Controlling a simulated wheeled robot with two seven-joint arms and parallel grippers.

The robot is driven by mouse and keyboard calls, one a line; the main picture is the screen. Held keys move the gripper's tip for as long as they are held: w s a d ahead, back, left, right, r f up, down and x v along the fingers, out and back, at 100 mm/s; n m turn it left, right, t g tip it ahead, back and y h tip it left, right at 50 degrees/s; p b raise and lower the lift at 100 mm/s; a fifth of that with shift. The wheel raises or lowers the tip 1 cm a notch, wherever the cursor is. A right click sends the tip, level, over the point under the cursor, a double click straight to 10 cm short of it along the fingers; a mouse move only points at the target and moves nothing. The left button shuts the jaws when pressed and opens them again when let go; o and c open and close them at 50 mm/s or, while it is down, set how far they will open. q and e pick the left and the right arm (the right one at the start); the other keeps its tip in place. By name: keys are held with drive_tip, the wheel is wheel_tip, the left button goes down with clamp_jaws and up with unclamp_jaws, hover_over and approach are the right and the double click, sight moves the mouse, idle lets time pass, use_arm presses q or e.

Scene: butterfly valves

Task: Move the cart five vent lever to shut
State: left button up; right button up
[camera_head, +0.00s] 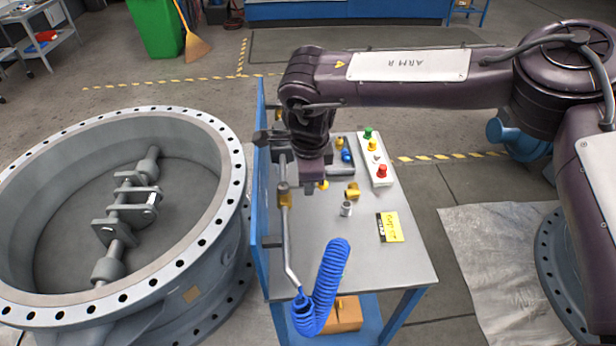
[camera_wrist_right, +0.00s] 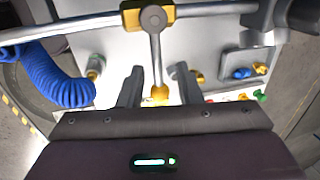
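The vent valve has a brass body (camera_wrist_right: 152,15) on a grey pipe (camera_wrist_right: 75,28), which stands along the left side of the cart (camera_head: 330,248). Its grey lever (camera_wrist_right: 156,58) ends in a yellow knob (camera_wrist_right: 160,92). In the head view the brass body (camera_head: 284,194) and the knob (camera_head: 323,185) show below my right wrist; most of the lever is hidden. My right gripper (camera_wrist_right: 157,80) is open, with one finger on each side of the lever near the knob. Gaps show on both sides, so it is not gripped. My left gripper is not in view.
A blue panel (camera_head: 261,200) edges the cart beside a large flanged butterfly valve (camera_head: 215,215). A blue coiled hose (camera_head: 325,280) hangs from the pipe. The cart top holds a button box (camera_head: 377,160), a brass fitting (camera_head: 352,190), a small cylinder (camera_head: 346,209) and a yellow label (camera_head: 390,227).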

drive_tip(key=shift+r, duration=0.3)
wheel_tip(320, 180, up, 7)
drive_tip(key=s+b, duration=0.1)
drive_tip(key=b, duration=0.1)
drive_tip(key=shift+s, duration=0.25)
drive_tip(key=shift+s+f, duration=0.1)
